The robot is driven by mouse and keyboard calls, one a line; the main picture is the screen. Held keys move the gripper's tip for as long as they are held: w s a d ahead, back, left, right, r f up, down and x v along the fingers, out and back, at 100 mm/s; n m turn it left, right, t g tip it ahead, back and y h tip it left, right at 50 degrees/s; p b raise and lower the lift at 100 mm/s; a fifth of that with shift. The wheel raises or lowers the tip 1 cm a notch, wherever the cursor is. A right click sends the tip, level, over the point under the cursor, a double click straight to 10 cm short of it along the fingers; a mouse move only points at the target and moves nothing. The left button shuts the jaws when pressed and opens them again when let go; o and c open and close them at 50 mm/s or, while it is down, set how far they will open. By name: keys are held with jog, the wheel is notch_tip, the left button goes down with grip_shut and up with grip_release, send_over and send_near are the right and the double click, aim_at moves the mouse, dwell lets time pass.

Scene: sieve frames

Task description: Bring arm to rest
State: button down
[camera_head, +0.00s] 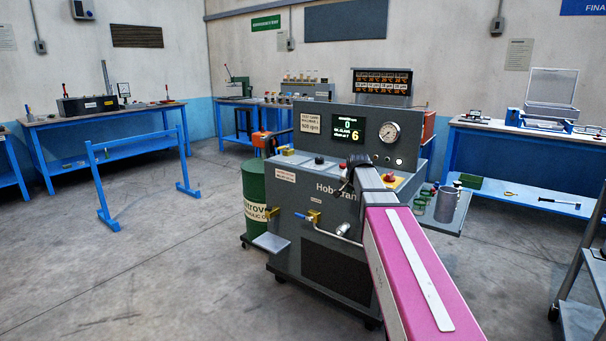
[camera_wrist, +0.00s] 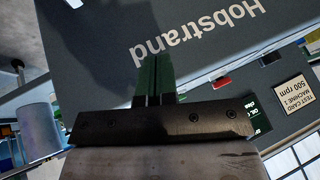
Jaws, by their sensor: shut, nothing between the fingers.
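My arm (camera_head: 410,265), pink with a pale strip, reaches forward from the lower right of the head view. Its grey end is in front of the dark grey Hobstrand machine (camera_head: 300,225). My gripper (camera_wrist: 155,58) shows in the wrist view with its two dark green fingers together and nothing between them. The machine's front panel (camera_wrist: 215,70) fills much of that view, with its lettering upside down. I cannot tell whether the fingertips touch it. In the head view the dark gripper is seen from behind, and its fingertips are hidden.
The machine carries a green display (camera_head: 347,129), a gauge (camera_head: 389,132) and a red knob (camera_head: 390,177). A green drum (camera_head: 255,190) stands at its left. A grey jug (camera_head: 446,204) stands on its right shelf. Blue benches line the walls. The floor at front left is clear.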

jog(key=s+f+n+g, duration=0.7)
jog(key=s+f, duration=2)
jog(key=s, duration=0.3)
jog(key=shift+s+a, duration=0.2)
jog(key=shift+s, duration=0.05)
